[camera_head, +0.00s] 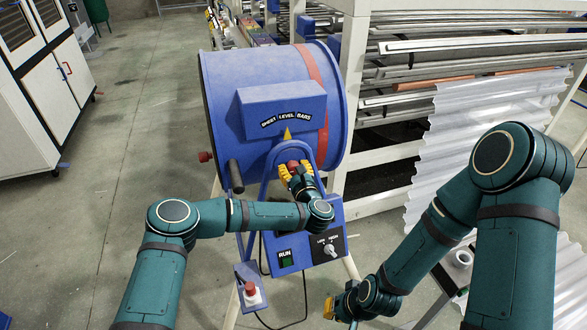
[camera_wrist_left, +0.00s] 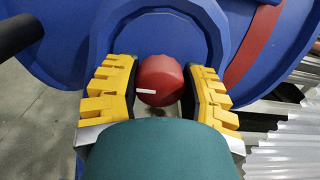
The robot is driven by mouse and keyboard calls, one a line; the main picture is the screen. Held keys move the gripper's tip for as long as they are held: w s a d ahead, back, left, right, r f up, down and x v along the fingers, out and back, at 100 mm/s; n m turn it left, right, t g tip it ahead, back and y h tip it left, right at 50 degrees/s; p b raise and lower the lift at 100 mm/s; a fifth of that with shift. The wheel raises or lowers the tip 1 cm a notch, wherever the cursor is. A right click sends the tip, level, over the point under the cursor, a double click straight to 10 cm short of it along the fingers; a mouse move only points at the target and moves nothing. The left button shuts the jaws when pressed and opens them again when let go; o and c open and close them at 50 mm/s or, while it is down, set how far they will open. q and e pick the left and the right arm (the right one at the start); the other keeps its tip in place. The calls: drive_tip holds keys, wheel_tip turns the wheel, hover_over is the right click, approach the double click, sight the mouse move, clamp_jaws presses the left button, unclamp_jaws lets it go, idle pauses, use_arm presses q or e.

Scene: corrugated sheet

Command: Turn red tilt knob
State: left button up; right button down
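The red knob (camera_head: 293,164) is on the front of the blue drum machine (camera_head: 262,80), below the yellow pointer. In the left wrist view the round red knob (camera_wrist_left: 160,80) sits between the fingers, with a white mark pointing left.
A control panel (camera_head: 312,240) with a RUN button and LOW/HIGH switch is below the knob. A red push button (camera_head: 250,288) hangs lower left. A black handle (camera_head: 236,177) projects at left. Racks of metal bars and corrugated sheet (camera_head: 440,140) stand right.

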use_arm(q)
drive_tip(key=shift+m, duration=0.4)
drive_tip(key=m+b, duration=0.2)
drive_tip(key=m, duration=0.1)
drive_tip(key=m+b, duration=0.2)
drive_tip(key=m, duration=0.3)
drive_tip(key=shift+r+m+b, duration=0.1)
drive_tip(key=shift+m+b, duration=0.2)
drive_tip(key=shift+m, duration=0.1)
drive_tip(key=m+b, duration=0.1)
drive_tip(key=m, duration=0.3)
drive_tip(key=shift+d+b, duration=0.1)
drive_tip(key=shift+b, duration=0.3)
drive_tip(key=shift+m+b, duration=0.65)
drive_tip(key=shift+m, duration=1.45)
drive_tip(key=o, duration=1.2)
